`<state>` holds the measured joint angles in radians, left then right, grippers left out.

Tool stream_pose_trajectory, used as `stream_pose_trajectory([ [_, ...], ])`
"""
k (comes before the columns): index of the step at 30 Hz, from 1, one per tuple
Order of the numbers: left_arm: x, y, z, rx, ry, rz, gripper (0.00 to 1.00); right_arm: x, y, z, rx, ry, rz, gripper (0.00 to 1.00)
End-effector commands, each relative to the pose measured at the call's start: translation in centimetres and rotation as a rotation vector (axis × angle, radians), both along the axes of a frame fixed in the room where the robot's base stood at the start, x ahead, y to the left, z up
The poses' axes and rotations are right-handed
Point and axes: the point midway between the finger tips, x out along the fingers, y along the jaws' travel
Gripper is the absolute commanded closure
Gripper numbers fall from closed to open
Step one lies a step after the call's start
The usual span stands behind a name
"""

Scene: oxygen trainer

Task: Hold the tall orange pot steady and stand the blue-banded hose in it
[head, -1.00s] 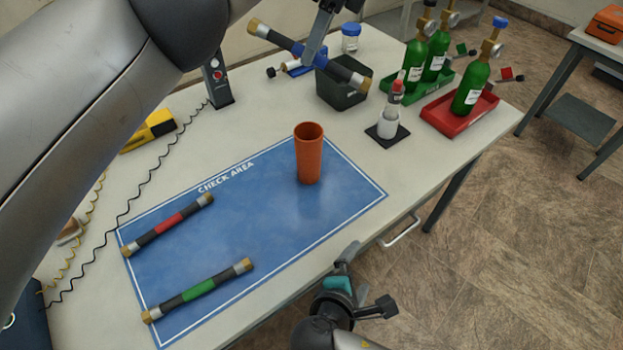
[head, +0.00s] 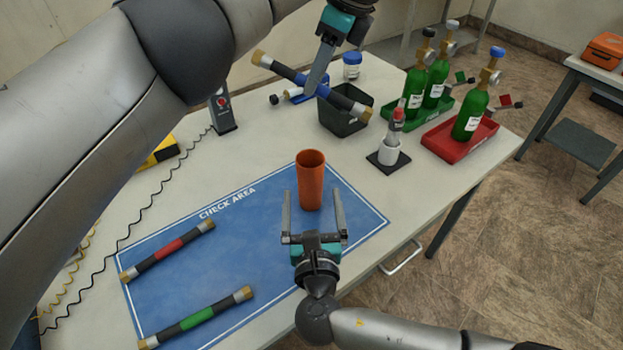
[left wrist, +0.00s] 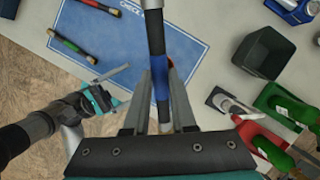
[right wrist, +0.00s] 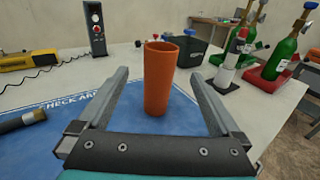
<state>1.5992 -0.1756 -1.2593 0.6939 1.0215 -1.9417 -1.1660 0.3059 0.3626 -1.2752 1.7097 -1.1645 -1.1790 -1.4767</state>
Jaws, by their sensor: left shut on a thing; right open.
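The tall orange pot (head: 311,182) stands upright on the blue check-area mat (head: 262,243). It also shows between my right fingers in the right wrist view (right wrist: 159,80). My right gripper (head: 313,196) is open, with its fingers reaching toward the pot's near side, one to each side; contact cannot be made out. My left gripper (head: 312,85) is shut on the blue-banded hose (head: 345,103) and holds it tilted in the air, behind the pot and near the black bin. The hose also shows between the fingers in the left wrist view (left wrist: 156,45).
A red-banded hose (head: 170,249) and a green-banded hose (head: 198,317) lie on the mat's left. A black bin (head: 343,120), a white-and-red device on a dark base (head: 388,155), and green cylinders in trays (head: 470,115) stand behind and right.

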Motion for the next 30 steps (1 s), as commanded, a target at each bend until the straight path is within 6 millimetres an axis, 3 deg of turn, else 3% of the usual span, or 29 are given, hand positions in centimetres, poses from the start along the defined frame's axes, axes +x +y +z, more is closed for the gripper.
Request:
stream_pose_trajectory([
  [7,0.0,0.0,0.0,0.0,-0.001,0.0,1.0,4.9,0.1,0.0,0.001,-0.003,-0.004,0.0],
  [15,0.0,0.0,0.0,0.0,-0.001,0.0,1.0,8.7,0.3,-0.4,0.003,0.001,-0.004,0.0],
  [21,0.0,0.0,0.0,0.0,-0.001,0.0,1.0,10.1,0.3,-0.5,0.005,0.002,-0.003,0.0],
  [30,0.0,0.0,0.0,0.0,-0.001,0.0,1.0,10.3,0.3,-0.5,0.005,0.002,-0.004,0.0],
])
